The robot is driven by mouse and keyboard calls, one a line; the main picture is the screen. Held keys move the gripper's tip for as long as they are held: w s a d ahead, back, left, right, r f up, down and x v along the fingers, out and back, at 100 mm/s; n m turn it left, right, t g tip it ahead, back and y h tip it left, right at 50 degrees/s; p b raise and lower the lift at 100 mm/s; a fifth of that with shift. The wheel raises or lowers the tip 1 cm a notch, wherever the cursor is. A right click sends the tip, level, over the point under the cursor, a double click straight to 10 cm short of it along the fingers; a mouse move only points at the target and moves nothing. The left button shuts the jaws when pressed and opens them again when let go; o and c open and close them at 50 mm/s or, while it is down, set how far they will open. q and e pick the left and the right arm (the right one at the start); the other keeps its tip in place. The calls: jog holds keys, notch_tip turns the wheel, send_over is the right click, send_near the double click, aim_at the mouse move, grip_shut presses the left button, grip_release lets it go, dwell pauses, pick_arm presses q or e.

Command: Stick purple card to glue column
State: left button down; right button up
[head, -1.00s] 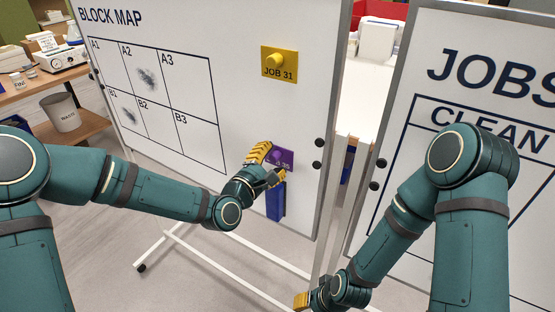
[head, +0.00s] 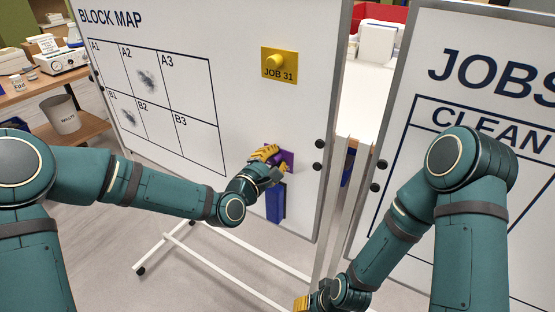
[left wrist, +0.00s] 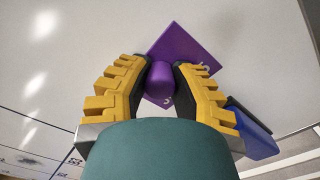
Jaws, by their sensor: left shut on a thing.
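The purple card (head: 289,157) is on the block map board, below the yellow card, partly hidden by my left gripper (head: 277,160). In the left wrist view the purple card (left wrist: 195,48) looks like a tilted square with a round purple knob (left wrist: 160,82). My left gripper is shut on that knob, one finger on each side. Whether the card touches the board is hard to tell. The jobs board (head: 400,95) stands at the right with a "CLEAN" heading; no glue heading is in view. My right gripper (head: 301,303) is low at the bottom edge, mostly cut off.
A yellow "JOB 31" card (head: 279,66) is on the block map board (head: 235,40). A blue holder (head: 275,203) is just below the purple card. A gap with board frames and stand legs separates the boards. A waste bin (head: 62,115) stands at the left.

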pick_arm(q)
jog(key=shift+s, duration=0.1)
jog(key=v, duration=0.7)
jog(key=shift+b, duration=0.45)
jog(key=shift+s+a, duration=0.1)
jog(key=shift+a, duration=0.05)
